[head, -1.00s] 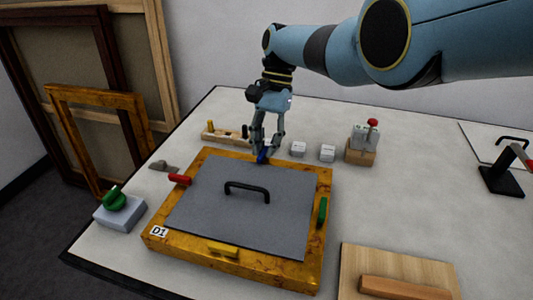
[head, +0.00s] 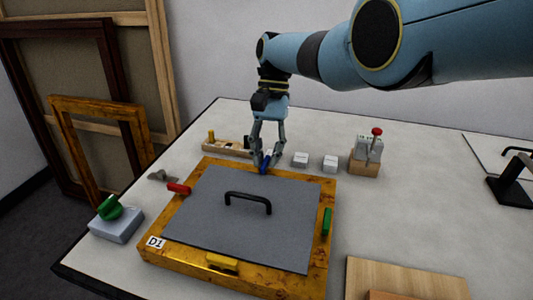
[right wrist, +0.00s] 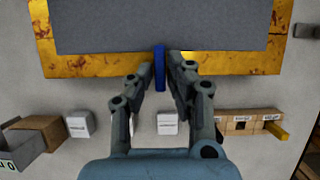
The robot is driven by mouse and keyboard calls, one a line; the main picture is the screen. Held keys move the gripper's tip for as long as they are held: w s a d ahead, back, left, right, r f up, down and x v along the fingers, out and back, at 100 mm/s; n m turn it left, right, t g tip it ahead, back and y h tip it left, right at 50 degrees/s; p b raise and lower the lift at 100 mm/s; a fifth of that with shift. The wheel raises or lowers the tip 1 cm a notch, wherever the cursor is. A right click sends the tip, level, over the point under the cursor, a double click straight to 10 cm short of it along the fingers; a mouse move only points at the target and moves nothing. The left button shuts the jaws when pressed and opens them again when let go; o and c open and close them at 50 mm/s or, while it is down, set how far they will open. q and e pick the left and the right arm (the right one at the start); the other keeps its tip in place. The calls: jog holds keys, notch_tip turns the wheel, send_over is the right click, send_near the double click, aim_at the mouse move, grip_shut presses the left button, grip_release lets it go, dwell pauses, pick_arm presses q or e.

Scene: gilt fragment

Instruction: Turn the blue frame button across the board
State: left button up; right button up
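The blue frame button (head: 265,166) is on the far rail of the gilt frame (head: 187,250). In the right wrist view the blue button (right wrist: 159,68) points straight across the rail, one end at the grey board's edge (right wrist: 110,38). The grey board (head: 215,225) lies in the frame and has a black handle (head: 248,199). My right gripper (head: 266,164) is down at the far rail with a finger on each side of the button; narrow gaps seem to show between them (right wrist: 160,62). My left gripper is not in view.
Red (head: 179,189), green (head: 326,222) and yellow (head: 222,262) buttons are on the other rails. Small white blocks (head: 301,160), a wooden rack (head: 222,145) and a red-knobbed device (head: 367,153) stand behind the frame. A wooden board (head: 395,275) lies at front right.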

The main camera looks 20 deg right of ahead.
jog(key=shift+o, duration=1.4)
jog(key=v, duration=0.7)
jog(key=shift+w+r, duration=0.2)
jog(key=shift+d, duration=0.1)
